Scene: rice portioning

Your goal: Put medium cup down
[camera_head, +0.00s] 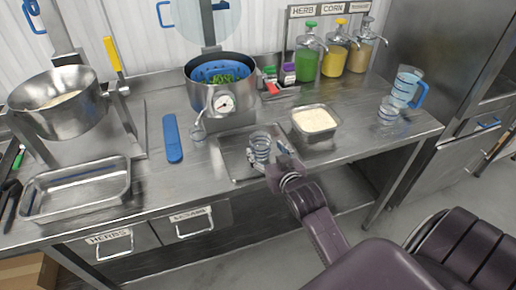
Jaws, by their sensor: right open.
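A clear measuring cup (260,142) stands upright on a flat steel tray (233,168) at the middle front of the counter. I take it for the medium cup. My right gripper (270,157) is open close at the front of this cup, with its fingers around the cup's lower part. Whether a finger touches the cup cannot be told. Another clear cup (388,112) stands to the right, in front of a larger jug with a blue handle (406,88). A small clear cup (198,131) stands left of the tray. My left gripper is out of view.
A steel container of rice (315,122) stands just right of the tray. A dial scale (222,104) with a pot (193,72) is behind. A blue utensil (172,138), an empty steel pan (82,188) and a tilting pot (58,102) are left. Sauce dispensers (333,60) stand at the back.

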